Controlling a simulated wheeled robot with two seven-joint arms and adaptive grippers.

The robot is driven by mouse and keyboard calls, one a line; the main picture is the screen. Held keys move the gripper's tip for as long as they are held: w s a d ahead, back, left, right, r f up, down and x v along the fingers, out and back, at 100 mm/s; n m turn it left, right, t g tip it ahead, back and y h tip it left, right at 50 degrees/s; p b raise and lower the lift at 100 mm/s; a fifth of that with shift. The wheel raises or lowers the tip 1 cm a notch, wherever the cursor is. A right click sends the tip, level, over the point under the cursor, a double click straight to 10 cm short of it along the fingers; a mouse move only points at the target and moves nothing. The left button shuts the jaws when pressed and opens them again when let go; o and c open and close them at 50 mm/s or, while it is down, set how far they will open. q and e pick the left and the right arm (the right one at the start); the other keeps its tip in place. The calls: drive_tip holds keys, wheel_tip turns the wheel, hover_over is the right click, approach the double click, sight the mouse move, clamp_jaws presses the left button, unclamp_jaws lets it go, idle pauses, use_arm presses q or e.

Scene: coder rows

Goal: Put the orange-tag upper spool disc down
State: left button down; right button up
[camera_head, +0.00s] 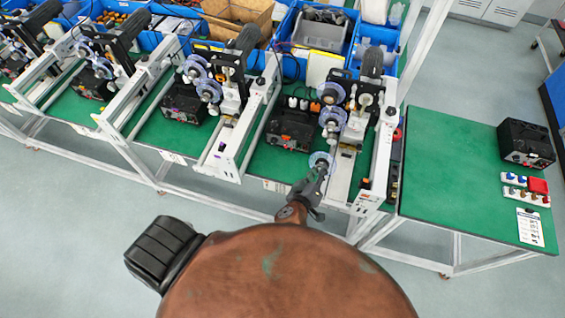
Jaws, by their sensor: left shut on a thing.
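My left gripper (319,171) reaches up from my body to the front of the rightmost coder in the row. It is shut on a pale blue spool disc (319,158), held by the near side at the front edge of the green bench. I cannot tell whether the disc touches the bench, and no tag can be read on it. Two similar discs, an upper one (331,92) and a lower one (333,116), sit on that coder behind it. My right gripper is not in view.
A black control box (290,130) stands left of the coder. White frame rails (380,150) flank the work area. Blue bins (375,45) line the back. The right green table (445,165) has wide free room, with another black box (526,143) at its right.

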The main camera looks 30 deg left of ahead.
use_arm(q)
drive_tip(key=w+a+f+m+g+h+p, duration=0.25)
drive_tip(key=m+g+p, duration=0.25)
drive_tip(key=g+p, duration=0.3)
drive_tip(key=s+a+r+m+g+y+p, duration=0.1)
drive_tip(key=s+a+r+m+g+p, duration=0.3)
drive_tip(key=s+m, duration=0.3)
drive_tip(key=shift+g, duration=0.7)
drive_tip(key=w+a+f, duration=0.2)
drive_tip(key=a+f, duration=0.1)
drive_tip(key=w+a+f, duration=0.2)
drive_tip(key=w+a, duration=0.1)
drive_tip(key=w+a+f+p, duration=0.1)
drive_tip(key=w+a+f, duration=0.1)
drive_tip(key=a+f, duration=0.1)
drive_tip(key=shift+w+a+f, duration=0.15)
drive_tip(key=shift+w+f, duration=0.1)
drive_tip(key=shift+f, duration=0.05)
drive_tip(key=shift+w+a+f, duration=0.25)
drive_tip(key=shift+a+f, duration=0.1)
drive_tip(key=shift+f, duration=1.7)
drive_tip(key=c, duration=1.6)
unclamp_jaws()
